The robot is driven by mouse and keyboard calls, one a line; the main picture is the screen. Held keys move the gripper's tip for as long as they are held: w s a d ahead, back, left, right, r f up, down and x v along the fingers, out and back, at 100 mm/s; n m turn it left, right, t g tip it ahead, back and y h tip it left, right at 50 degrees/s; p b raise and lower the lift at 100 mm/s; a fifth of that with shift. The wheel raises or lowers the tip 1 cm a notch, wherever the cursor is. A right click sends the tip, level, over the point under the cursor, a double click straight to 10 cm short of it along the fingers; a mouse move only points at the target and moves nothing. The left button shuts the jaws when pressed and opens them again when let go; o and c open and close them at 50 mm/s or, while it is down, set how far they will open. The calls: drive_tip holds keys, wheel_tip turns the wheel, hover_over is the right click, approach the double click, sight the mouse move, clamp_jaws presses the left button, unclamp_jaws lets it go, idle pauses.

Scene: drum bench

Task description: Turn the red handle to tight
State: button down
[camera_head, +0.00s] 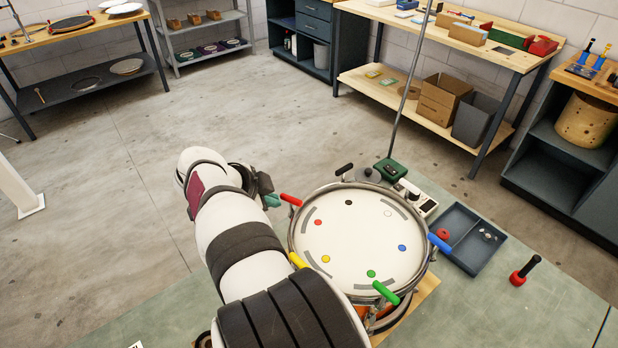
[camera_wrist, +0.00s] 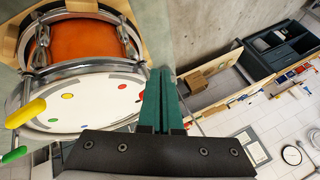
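The red handle (camera_head: 291,199) sticks out from the left side of the rim of the drum (camera_head: 350,235), beside a red dot on the white head. My gripper (camera_head: 272,201) is at the outer end of this handle; whether it touches it I cannot tell. In the wrist view, the two green fingers of my gripper (camera_wrist: 161,75) lie side by side with only a thin seam between them, near the drum's rim (camera_wrist: 85,70). Nothing shows between them. The red handle is not visible in the wrist view.
A yellow handle (camera_head: 298,261), green handle (camera_head: 386,293), blue handle (camera_head: 439,243) and black handle (camera_head: 344,169) also stick out around the rim. A blue tray (camera_head: 474,256) and a red-based black-handled tool (camera_head: 525,270) are to the right. A thin pole (camera_head: 408,90) rises behind the drum.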

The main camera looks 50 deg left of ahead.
drive_tip(key=shift+w+a+m+h, duration=0.35)
drive_tip(key=shift+w+m+h, duration=0.05)
drive_tip(key=shift+m, duration=0.4)
drive_tip(key=shift+a, duration=0.3)
